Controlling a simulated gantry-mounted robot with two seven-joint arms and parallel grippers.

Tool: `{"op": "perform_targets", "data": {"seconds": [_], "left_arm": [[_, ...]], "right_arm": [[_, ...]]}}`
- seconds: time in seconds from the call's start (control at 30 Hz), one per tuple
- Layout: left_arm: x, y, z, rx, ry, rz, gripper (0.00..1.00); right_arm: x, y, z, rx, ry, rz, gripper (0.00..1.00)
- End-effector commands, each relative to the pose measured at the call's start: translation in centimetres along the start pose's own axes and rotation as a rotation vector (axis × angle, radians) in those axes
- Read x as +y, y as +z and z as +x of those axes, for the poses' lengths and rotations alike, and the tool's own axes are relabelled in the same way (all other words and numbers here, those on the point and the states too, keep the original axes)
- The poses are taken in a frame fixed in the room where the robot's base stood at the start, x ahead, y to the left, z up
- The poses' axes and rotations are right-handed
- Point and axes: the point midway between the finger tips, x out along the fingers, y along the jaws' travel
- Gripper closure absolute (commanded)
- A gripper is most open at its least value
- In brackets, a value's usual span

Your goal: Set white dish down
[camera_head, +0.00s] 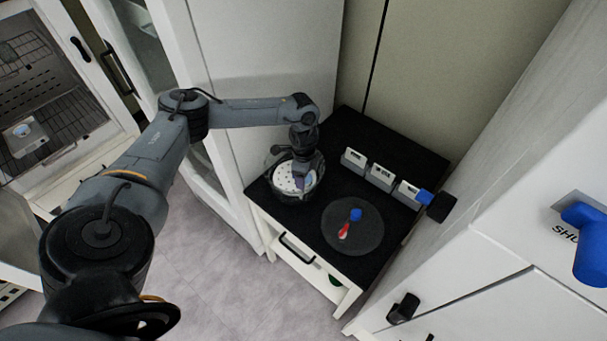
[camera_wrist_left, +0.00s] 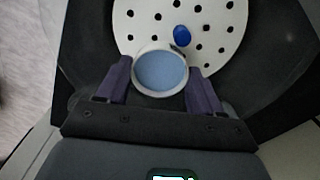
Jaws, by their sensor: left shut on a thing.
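The white dish (camera_wrist_left: 160,72), round with a pale blue inside, sits between the two fingers of my left gripper (camera_wrist_left: 160,88) in the left wrist view. My left gripper is shut on the dish's sides. In the head view my left gripper (camera_head: 307,176) points down into a round, glassy vessel (camera_head: 273,166) on the black bench top. The dish is over a white perforated plate (camera_wrist_left: 208,18) inside that vessel. I cannot tell whether the dish touches the plate. A small blue piece (camera_wrist_left: 182,36) shows just beyond the dish's rim. My right gripper is not in view.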

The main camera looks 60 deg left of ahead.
Motion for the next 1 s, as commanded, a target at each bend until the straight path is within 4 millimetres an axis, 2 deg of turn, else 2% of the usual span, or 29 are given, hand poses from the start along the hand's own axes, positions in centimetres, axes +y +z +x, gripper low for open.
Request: {"op": "perform_targets", "data": {"seconds": [0.97, 1.0], "left_arm": [[0.0, 0.0, 1.3, 0.000, 0.000, -0.001, 0.69], [0.0, 0.0, 1.2, 0.000, -0.001, -0.001, 0.28]], "right_arm": [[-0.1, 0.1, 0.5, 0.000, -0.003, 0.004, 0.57], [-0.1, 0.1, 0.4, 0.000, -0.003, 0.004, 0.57]]}}
